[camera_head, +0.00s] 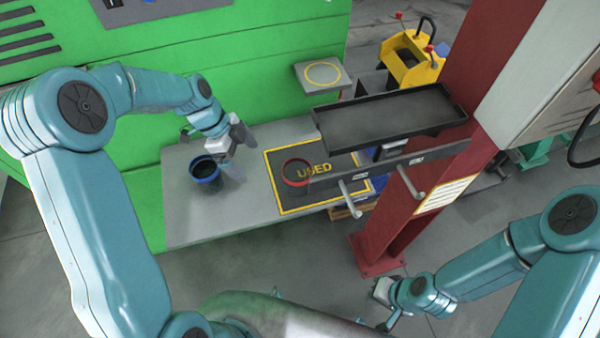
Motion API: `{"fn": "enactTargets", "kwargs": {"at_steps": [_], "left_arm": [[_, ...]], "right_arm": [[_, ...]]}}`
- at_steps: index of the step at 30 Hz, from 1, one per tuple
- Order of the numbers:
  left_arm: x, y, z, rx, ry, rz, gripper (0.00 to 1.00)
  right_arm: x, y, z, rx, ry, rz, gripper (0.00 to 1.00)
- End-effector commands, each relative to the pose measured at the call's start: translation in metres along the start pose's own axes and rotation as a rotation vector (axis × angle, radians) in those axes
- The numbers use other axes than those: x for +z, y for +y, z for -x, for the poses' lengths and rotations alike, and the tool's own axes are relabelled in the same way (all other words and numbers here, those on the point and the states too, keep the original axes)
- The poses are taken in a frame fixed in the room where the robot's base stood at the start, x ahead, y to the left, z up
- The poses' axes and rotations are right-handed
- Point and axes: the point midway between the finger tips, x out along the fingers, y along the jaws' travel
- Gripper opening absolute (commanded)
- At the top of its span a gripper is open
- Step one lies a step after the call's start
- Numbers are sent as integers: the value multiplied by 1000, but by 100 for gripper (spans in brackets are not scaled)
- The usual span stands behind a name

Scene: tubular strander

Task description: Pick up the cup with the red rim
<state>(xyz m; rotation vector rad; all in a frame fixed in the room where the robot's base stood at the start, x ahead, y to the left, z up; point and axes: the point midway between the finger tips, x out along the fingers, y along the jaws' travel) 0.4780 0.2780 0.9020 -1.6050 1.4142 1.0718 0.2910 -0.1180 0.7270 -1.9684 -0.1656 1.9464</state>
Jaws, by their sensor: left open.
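The cup with the red rim (296,172) stands on the dark mat (285,201) with a yellow border and the word USED, on a grey table. The mat's lettering is just right of the cup. My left gripper (238,150) is open and empty, pointing down between this cup and a dark cup with a blue rim (205,171). It is closer to the blue-rimmed cup and left of the red-rimmed one. My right gripper (384,300) is low at the right, away from the table; its jaws are too small to read.
A black tray (390,118) and a bar with hooks (390,165) stick out from a red column (425,190) over the table's right side. A green machine wall (270,60) stands behind the table. The table's front left is clear.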

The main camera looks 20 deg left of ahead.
Motion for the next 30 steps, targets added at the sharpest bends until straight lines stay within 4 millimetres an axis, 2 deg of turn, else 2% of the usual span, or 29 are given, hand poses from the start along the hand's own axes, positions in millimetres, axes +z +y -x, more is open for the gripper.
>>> {"fn": "enactTargets", "kwargs": {"at_steps": [5, 12, 15, 22, 30], "left_arm": [[-28, 6, -7, 5, 2, -9, 98], [-81, 10, -29, 5, 1, -9, 98], [-98, 9, -37, 4, 1, -8, 98], [-112, 8, -50, 4, 0, -3, 98], [-112, 5, -90, 4, 0, -3, 98]], "right_arm": [[0, -3, 9, 0, 0, 0, 0], [0, -9, 24, 0, 0, 0, 0], [1, -10, 28, 0, 0, 0, 0], [1, -11, 32, 0, 0, 0, 0], [1, -14, 40, 0, 0, 0, 0]]}}
